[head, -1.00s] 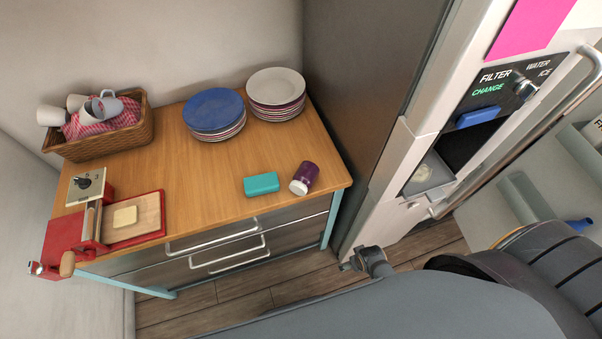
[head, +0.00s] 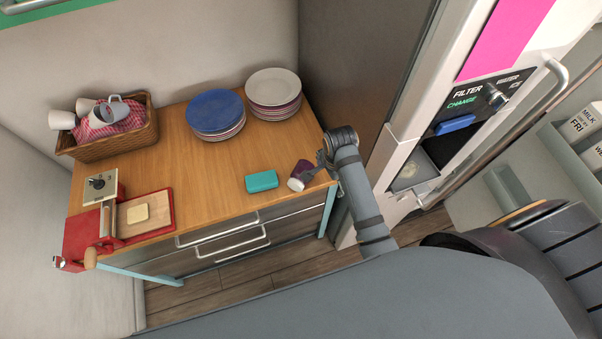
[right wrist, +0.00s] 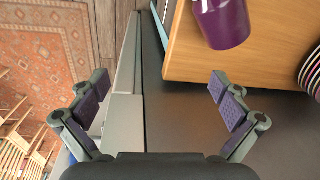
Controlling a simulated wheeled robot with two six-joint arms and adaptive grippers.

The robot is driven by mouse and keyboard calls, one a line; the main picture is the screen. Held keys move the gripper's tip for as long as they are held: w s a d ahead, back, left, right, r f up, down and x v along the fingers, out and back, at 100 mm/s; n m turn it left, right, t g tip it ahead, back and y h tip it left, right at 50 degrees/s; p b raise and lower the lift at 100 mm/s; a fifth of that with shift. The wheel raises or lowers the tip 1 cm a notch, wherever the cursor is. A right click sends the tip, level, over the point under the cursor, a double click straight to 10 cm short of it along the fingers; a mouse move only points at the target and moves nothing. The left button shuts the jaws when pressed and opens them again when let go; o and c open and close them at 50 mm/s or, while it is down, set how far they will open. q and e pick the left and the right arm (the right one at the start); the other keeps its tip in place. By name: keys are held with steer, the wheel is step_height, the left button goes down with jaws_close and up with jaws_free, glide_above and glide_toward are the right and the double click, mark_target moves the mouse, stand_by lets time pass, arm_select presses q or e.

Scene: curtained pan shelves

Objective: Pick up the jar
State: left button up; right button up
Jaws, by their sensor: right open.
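The purple jar with a white lid (head: 301,174) lies on its side near the right front corner of the wooden counter. It also shows at the top of the right wrist view (right wrist: 224,22), only partly in frame. My right gripper (head: 325,166) is beside the jar at the counter's right edge, partly overlapping it in the head view. In the right wrist view, my right gripper (right wrist: 164,92) has its fingers spread wide with nothing between them. The jar lies ahead of the fingers, toward the right one. My left gripper is not in view.
A teal block (head: 262,181) lies left of the jar. Plate stacks with a blue plate (head: 215,110) and a white plate (head: 273,87) stand behind. A basket of cups (head: 120,145) and a red slicer (head: 82,234) are left. The fridge (head: 400,150) stands close on the right.

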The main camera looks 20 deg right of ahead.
mark_target(301, 170)
steer(key=w+a+m, duration=0.2)
steer(key=m, duration=0.1)
steer(key=w+a+r+m+g, duration=0.1)
steer(key=w+a+m, duration=0.1)
steer(key=w+m, duration=0.1)
steer(key=w+a+r+m, duration=0.1)
steer(key=w+a+m, duration=0.1)
steer(key=m, duration=0.2)
steer(key=shift+w+g+y, duration=0.3)
steer(key=shift+w+a+r+m, duration=0.2)
steer(key=shift+m, duration=0.3)
steer(key=shift+s+f, duration=0.1)
steer(key=shift+f, duration=0.15)
step_height(301, 170, down, 4)
steer(key=shift+d+f, duration=0.1)
steer(key=shift+f, duration=0.55)
steer(key=f, duration=0.1)
steer(key=f+b, duration=0.1)
steer(key=f, duration=0.1)
steer(key=f+b, duration=0.1)
steer(key=f, duration=0.1)
steer(key=shift+w+a, duration=0.2)
steer(key=shift+a, duration=0.1)
steer(key=shift+r, duration=0.15)
steer(key=shift+c, duration=0.4)
